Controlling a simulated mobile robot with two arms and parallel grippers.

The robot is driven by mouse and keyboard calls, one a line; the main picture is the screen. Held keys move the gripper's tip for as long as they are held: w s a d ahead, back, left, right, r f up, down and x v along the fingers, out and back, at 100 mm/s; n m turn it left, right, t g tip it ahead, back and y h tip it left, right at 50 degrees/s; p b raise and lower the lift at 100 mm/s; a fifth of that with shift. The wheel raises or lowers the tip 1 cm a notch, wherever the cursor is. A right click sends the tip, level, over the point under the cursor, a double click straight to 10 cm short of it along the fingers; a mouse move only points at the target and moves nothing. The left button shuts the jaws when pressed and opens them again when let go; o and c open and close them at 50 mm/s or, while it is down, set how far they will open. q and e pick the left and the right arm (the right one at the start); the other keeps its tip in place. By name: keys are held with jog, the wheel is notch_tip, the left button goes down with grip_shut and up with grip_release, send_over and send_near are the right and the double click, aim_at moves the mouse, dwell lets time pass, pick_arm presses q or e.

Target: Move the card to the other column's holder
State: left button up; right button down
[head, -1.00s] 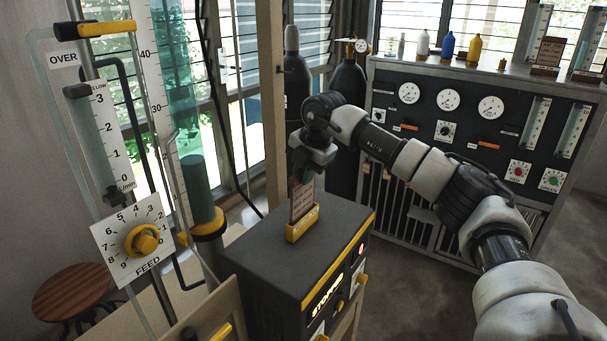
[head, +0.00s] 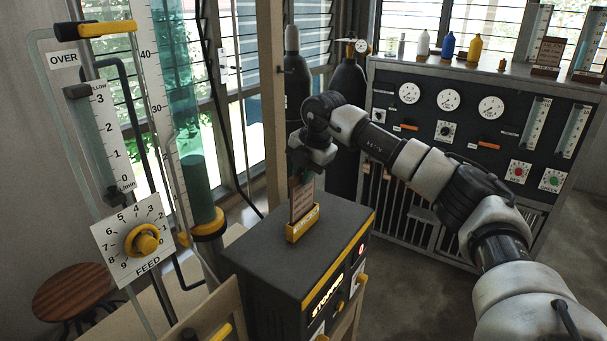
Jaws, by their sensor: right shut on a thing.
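A brownish-red card (head: 301,201) with lines of print stands upright in a yellow holder (head: 303,226) on top of a dark box-shaped unit (head: 270,262). My right gripper (head: 304,178) reaches in from the right and is shut on the card's top edge, pointing down. The fingertips are small and dark here. A similar card (head: 549,51) stands in another holder (head: 545,71) on top of the panel cabinet at the back right. My left gripper is not in view.
Glass columns with scales and a yellow feed knob (head: 144,241) stand at the left. A wooden post (head: 271,110) rises behind the unit. Dark gas cylinders (head: 347,100) stand behind my right arm. Several small bottles (head: 447,46) line the gauge cabinet (head: 470,105).

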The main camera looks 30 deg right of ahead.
jog(key=shift+w+r+p, duration=0.1)
jog(key=shift+r+p, duration=3.95)
jog(key=shift+r, duration=1.05)
jog(key=shift+f, duration=0.15)
